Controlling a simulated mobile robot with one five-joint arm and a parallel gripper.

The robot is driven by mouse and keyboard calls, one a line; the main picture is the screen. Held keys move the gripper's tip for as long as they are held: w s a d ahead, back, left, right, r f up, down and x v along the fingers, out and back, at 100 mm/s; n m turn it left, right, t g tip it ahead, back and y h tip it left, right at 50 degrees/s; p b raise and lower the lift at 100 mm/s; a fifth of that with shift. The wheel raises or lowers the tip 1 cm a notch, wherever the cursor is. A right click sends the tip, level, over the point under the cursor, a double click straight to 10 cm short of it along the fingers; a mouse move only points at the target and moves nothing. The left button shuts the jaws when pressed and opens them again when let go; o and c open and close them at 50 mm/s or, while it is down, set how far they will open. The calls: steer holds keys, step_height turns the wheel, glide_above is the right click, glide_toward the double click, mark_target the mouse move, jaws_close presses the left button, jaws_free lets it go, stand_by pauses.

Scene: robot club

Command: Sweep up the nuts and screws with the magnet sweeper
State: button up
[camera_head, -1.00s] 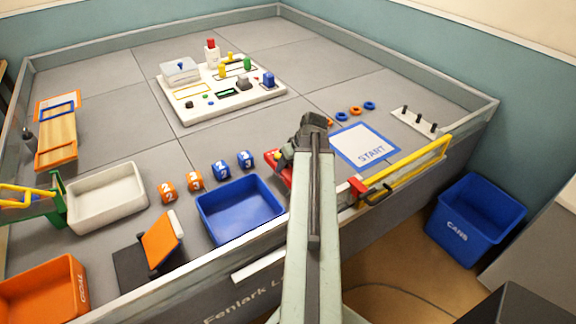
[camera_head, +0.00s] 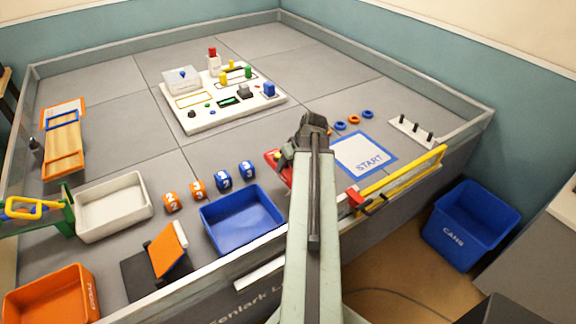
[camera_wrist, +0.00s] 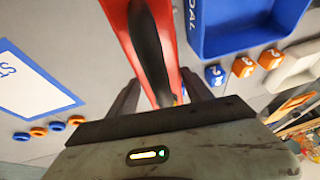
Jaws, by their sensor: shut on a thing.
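My gripper (camera_head: 303,140) is over the mat near its front wall, seen from behind. In the wrist view my gripper (camera_wrist: 161,88) has its fingers on either side of a long red thing (camera_wrist: 116,14) with a dark bar (camera_wrist: 150,50) along it, and is shut on it. This may be the magnet sweeper, but I cannot tell for sure. A part of the red thing (camera_head: 274,157) shows left of the gripper in the head view; the arm hides the rest. I cannot make out any loose nuts or screws.
A blue tray (camera_head: 243,246) and numbered cubes (camera_head: 223,179) lie left of the gripper. The START sheet (camera_head: 384,167), rings (camera_head: 354,120) and a pegged strip (camera_head: 396,128) lie right. A yellow bar (camera_head: 410,178) runs along the front wall.

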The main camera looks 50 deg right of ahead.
steer(key=shift+r+p, duration=0.95)
steer(key=shift+r, duration=0.25)
